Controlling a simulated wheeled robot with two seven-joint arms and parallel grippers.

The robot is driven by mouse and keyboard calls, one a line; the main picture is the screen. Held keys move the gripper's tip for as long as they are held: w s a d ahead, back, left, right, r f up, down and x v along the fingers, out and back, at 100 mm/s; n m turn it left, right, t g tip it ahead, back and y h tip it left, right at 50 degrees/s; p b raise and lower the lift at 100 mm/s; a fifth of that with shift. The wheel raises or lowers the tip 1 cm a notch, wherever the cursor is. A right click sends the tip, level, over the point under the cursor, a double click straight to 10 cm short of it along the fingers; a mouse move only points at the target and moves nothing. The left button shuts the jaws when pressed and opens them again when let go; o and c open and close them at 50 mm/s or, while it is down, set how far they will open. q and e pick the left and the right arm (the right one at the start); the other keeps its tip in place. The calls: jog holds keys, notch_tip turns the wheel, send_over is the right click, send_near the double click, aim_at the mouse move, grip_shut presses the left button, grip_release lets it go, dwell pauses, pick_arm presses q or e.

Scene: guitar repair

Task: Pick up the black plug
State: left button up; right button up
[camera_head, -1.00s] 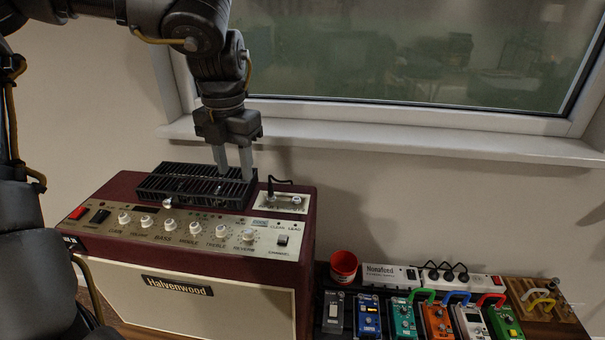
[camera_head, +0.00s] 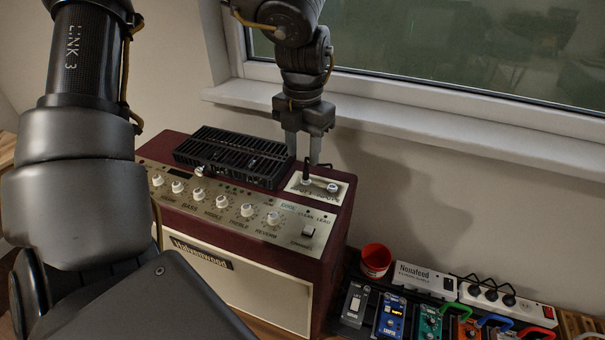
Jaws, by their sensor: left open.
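The black plug (camera_head: 306,173) stands upright in a jack on the pale panel (camera_head: 338,194) on top of the dark red amplifier (camera_head: 333,232). My left gripper (camera_head: 304,159) is above the panel with its fingers pointing down. It is open, with one grey finger on each side of the plug's top as seen from here. I cannot tell whether the fingers touch the plug or are level with it in depth. My right gripper is not in view.
A black vent grille (camera_head: 232,156) rises on the amplifier's top left of the plug. White knobs (camera_head: 248,210) line the front. The window sill (camera_head: 430,133) runs behind. A red cup (camera_head: 375,260), a power strip (camera_head: 490,296) and several pedals (camera_head: 390,314) stand at the lower right.

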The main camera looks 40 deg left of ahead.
aim_at(305, 169)
pick_arm(q)
jog(key=shift+s+a, duration=0.1)
jog(key=shift+s, duration=0.05)
jog(key=shift+s+f, duration=0.1)
jog(key=shift+f, duration=0.05)
jog(key=f, duration=0.2)
jog(key=d+f+p, duration=0.1)
jog(key=f, duration=0.1)
jog(key=shift+w+f, duration=0.15)
jog(key=shift+w, duration=0.05)
jog(key=shift+a+f, duration=0.15)
jog(key=shift+f, duration=0.15)
jog(key=c, duration=0.3)
grip_shut()
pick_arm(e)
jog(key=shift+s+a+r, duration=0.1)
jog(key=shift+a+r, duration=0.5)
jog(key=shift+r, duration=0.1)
